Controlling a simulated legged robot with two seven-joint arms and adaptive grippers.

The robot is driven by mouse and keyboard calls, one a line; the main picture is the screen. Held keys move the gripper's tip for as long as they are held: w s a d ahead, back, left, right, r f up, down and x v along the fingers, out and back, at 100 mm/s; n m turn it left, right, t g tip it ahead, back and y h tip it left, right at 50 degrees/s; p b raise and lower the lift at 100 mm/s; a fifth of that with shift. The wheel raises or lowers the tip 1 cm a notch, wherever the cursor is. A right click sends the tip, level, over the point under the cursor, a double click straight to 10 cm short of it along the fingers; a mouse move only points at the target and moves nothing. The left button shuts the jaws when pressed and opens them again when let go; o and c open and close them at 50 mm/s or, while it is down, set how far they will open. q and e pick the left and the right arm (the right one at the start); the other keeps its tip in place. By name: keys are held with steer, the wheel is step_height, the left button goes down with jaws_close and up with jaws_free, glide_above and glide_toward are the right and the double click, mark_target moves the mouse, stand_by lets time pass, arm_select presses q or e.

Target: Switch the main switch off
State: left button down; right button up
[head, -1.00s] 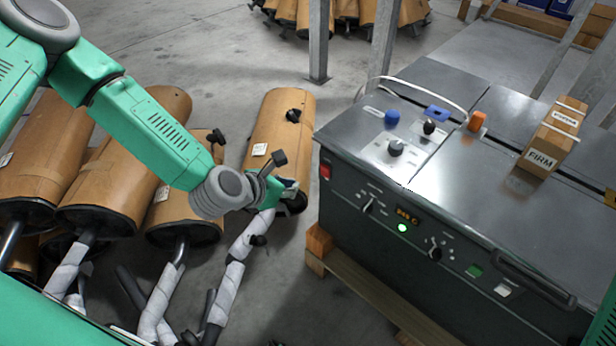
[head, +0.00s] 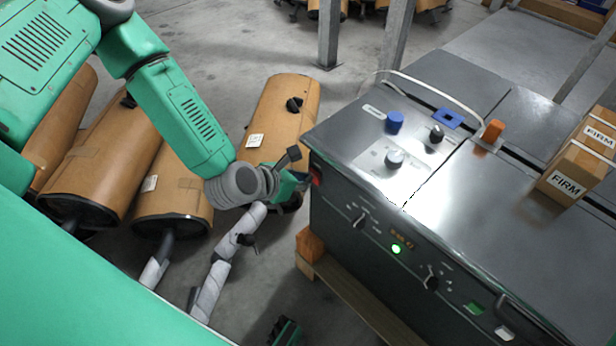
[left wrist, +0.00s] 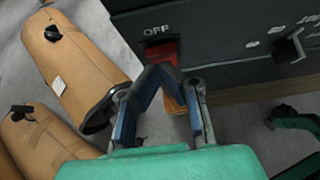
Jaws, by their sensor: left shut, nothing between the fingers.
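The red main switch (head: 316,176) is on the left end of the dark machine's front panel. In the left wrist view the red switch (left wrist: 163,52) sits below the word OFF, its lower part partly hidden by my fingers. My left gripper (head: 294,162) is just left of the switch in the head view. In the left wrist view its blue fingers (left wrist: 158,74) are shut and empty, with the tips close to the switch's lower edge. I cannot tell whether they touch. My right gripper (head: 286,331) shows partly at the bottom; its fingers are unclear.
The machine's panel (head: 350,237) has knobs and a lit green lamp (head: 396,249). Knobs and a FIRM box (head: 575,170) are on its top. A wooden pallet (head: 350,300) lies below. Brown mufflers (head: 280,110) lie on the floor at left, close to my left arm.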

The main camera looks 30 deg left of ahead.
arm_select(q)
steer(key=shift+w+d+r, duration=0.15)
steer(key=shift+d, duration=0.25)
steer(key=shift+w+d+r, duration=0.1)
steer(key=shift+d+r, duration=0.05)
steer(key=shift+d, duration=0.2)
steer(key=shift+a+r+p, duration=0.45)
steer(key=shift+r+p, duration=0.1)
steer(key=shift+r, duration=0.2)
steer(key=shift+d, duration=0.1)
arm_select(e)
steer(key=shift+d+r, duration=0.15)
steer(key=shift+r, duration=0.4)
arm_select(q)
steer(key=shift+d, duration=0.15)
arm_select(e)
steer(key=shift+d, duration=0.15)
arm_select(q)
steer(key=shift+s, duration=0.1)
arm_select(e)
steer(key=shift+s+f, duration=0.1)
steer(key=shift+f, duration=0.05)
